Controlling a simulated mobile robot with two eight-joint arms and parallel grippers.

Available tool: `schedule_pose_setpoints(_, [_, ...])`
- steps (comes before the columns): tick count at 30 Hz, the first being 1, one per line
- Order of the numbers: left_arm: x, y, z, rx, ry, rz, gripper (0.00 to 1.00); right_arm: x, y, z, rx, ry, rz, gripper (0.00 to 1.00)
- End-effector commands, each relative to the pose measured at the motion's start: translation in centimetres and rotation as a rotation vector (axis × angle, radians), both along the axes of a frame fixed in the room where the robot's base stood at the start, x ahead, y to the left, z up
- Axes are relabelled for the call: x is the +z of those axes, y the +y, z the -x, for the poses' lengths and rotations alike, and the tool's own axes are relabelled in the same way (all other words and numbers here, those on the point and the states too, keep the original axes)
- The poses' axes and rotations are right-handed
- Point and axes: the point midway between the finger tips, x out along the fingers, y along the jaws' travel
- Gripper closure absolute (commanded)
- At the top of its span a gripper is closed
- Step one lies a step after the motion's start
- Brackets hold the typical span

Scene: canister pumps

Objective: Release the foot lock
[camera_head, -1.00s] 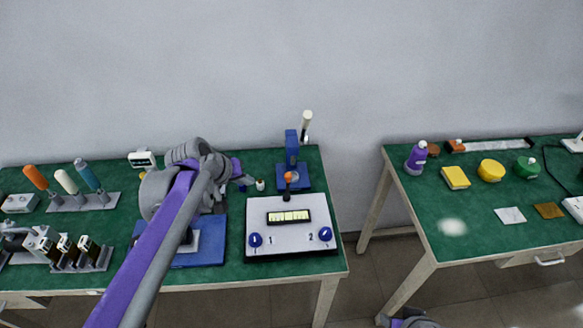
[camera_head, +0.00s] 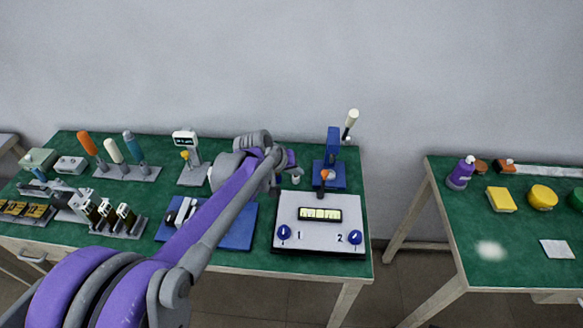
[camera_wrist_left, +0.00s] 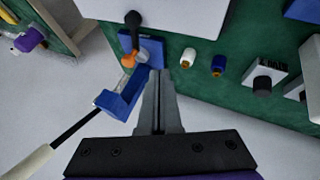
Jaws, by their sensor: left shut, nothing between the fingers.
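A blue stand (camera_head: 332,158) with a long lever and white handle (camera_head: 351,118) stands at the back right of the green table. A small black lever with an orange part (camera_head: 326,175) is at its foot; it also shows in the left wrist view (camera_wrist_left: 129,60). I cannot tell for sure that this is the foot lock. My left gripper (camera_head: 293,166) is just left of the stand. In the left wrist view its fingers (camera_wrist_left: 157,78) are shut and empty, beside the blue column (camera_wrist_left: 124,95) and pointing towards the stand's base. Contact cannot be made out. My right gripper is not in view.
A white panel box (camera_head: 320,238) with two blue knobs stands in front of the stand. Two small spools, white (camera_wrist_left: 188,58) and blue (camera_wrist_left: 219,65), stand near the fingers. A blue tray (camera_head: 236,232) lies under my left arm. A second table (camera_head: 445,215) is at right.

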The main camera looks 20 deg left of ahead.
Motion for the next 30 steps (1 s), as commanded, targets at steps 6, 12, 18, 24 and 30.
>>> schedule_pose_setpoints(6, [-2.8, -1.8, -2.4, -0.004, -0.001, 0.0, 1.0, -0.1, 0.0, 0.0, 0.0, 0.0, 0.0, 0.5])
schedule_pose_setpoints(12, [-2.7, -3.8, -3.5, -0.002, -0.001, 0.0, 1.0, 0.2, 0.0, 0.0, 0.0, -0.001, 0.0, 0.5])
schedule_pose_setpoints(18, [-2.7, -4.3, -3.8, 0.0, -0.001, 0.0, 1.0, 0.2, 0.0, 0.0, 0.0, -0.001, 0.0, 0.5])
schedule_pose_setpoints(24, [-2.7, -4.3, -3.8, 0.0, -0.001, 0.0, 1.0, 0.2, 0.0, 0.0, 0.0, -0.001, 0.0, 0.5])
schedule_pose_setpoints(30, [-2.7, -4.3, -3.8, -0.011, -0.001, 0.0, 1.0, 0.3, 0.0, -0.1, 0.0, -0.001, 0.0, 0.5])
